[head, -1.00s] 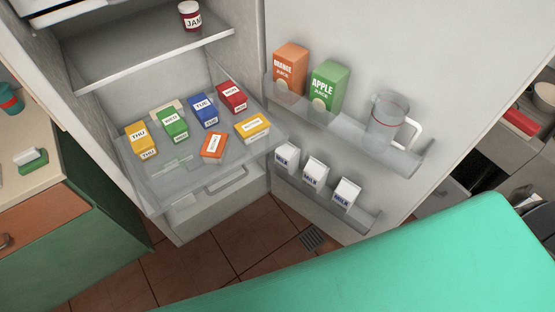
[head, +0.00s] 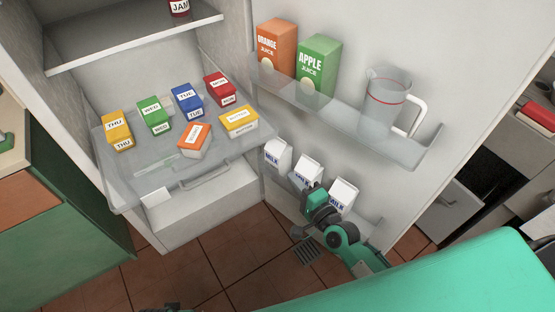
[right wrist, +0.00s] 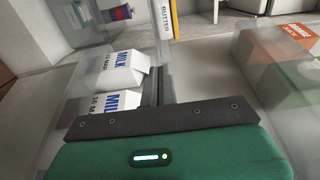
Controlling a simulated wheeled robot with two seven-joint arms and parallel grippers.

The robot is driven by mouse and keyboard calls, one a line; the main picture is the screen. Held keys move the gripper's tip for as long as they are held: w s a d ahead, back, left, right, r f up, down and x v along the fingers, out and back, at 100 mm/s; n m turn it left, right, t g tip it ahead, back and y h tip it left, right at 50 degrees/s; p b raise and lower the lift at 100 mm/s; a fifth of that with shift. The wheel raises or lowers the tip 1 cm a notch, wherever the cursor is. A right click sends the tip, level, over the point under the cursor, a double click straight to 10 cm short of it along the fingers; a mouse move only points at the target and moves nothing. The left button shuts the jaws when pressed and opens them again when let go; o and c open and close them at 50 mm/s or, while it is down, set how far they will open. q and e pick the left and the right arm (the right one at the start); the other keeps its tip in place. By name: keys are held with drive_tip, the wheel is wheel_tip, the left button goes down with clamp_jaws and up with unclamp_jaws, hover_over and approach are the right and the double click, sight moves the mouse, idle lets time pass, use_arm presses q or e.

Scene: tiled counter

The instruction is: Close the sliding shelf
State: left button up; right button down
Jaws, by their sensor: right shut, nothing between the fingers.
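The sliding shelf (head: 120,190) is a clear glass tray in the open fridge. It sticks out forward past the shelf above and carries several small coloured boxes, among them a yellow THU box (head: 117,130) and an orange box (head: 194,140). My right gripper (head: 312,193) is shut and empty, in front of the milk cartons on the door, to the right of the shelf and apart from it. Its closed fingers (right wrist: 158,90) show beside the cartons in the right wrist view. A dark part at the bottom edge of the head view may be my left gripper; its jaws are hidden.
The open fridge door stands right, with juice cartons (head: 318,68) and a jug (head: 388,105) on its upper rack and milk cartons (head: 278,155) below. A white drawer (head: 205,208) lies under the shelf. Green cabinets (head: 70,235) stand left. The floor before the fridge is clear.

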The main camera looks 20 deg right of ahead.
sight(262, 143)
drive_tip(key=x, duration=1.3)
drive_tip(key=shift+w+a, duration=0.15)
drive_tip(key=shift+w, duration=0.15)
use_arm(q)
drive_tip(key=shift+f, duration=0.2)
use_arm(e)
drive_tip(key=shift+w, duration=0.1)
